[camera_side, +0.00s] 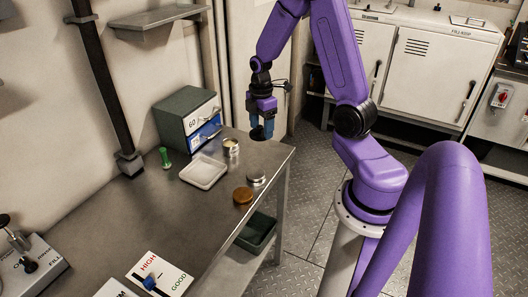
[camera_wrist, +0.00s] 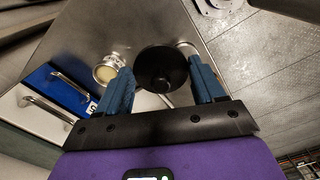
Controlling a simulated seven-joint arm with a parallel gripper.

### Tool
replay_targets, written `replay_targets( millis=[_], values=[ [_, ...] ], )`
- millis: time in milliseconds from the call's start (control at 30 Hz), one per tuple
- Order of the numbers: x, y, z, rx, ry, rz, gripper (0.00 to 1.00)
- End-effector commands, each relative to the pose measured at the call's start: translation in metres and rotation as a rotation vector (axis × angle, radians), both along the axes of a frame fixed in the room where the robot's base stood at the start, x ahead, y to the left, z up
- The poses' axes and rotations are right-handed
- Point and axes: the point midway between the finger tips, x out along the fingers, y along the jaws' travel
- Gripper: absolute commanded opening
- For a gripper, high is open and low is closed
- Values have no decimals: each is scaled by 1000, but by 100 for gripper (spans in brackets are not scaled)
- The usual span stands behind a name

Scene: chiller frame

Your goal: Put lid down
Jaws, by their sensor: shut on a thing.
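My gripper (camera_side: 263,131) has blue fingers and hangs above the back right corner of the steel table, pointing down. In the wrist view, a round dark lid (camera_wrist: 160,66) with a small knob in its middle sits between the fingers (camera_wrist: 163,88), and I take them as shut on it. In the side view it is only a dark patch at the fingertips. An open round tin (camera_side: 231,147) with pale contents stands left of the gripper; it also shows in the wrist view (camera_wrist: 106,74). A grey round container (camera_side: 256,179) stands nearer the table's front right.
A brown round piece (camera_side: 243,195) lies beside the grey container. A white tray (camera_side: 190,176), a green object (camera_side: 165,158) and a drawer unit (camera_side: 184,112) with a blue drawer front stand to the left. The table's right edge is close. Bare tabletop lies in front of the tray.

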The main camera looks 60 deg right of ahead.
Motion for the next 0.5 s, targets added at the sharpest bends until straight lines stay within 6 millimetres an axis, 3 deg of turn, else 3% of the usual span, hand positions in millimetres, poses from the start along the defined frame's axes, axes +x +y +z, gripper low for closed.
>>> replay_targets(
  millis=[100,233,500],
  values=[
    [-4,-18,-24,2,4,-1,40],
    [-7,-31,-41,1,2,3,40],
    [-9,-37,-73,1,3,8,40]
  ],
)
